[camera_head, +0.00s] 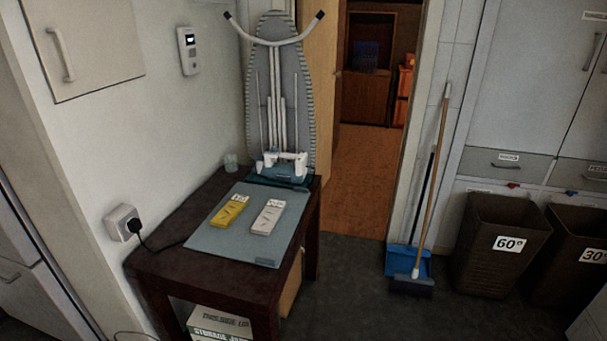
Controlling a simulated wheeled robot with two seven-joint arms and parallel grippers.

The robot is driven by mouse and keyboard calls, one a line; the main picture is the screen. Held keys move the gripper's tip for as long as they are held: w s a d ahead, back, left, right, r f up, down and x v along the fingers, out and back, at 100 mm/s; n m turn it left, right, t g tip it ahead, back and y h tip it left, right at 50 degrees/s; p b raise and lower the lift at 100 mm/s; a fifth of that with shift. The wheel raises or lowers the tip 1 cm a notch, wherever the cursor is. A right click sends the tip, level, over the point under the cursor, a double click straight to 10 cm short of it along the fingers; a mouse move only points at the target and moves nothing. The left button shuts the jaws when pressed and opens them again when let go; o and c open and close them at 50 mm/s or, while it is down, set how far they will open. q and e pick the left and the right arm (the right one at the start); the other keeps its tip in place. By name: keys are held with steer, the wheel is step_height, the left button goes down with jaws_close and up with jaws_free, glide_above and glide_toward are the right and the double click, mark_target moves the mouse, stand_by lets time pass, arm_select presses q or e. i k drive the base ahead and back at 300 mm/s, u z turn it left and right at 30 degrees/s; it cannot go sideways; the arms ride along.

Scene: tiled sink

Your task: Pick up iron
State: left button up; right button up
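The iron (284,165) is white and blue-green. It stands at the far end of a dark wooden table (205,272), close in front of an upright folded ironing board (279,100). Its fine shape is too small to make out. Neither of my grippers shows in the head view.
A grey mat (209,240) on the table bears a yellow box (230,211) and a white box (268,217). A plugged cord (160,247) reaches the table. A broom and dustpan (409,262) and brown bins (497,245) stand right.

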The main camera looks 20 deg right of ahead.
mark_target(291, 173)
steer(key=z, duration=1.5)
steer(key=i, duration=1.5)
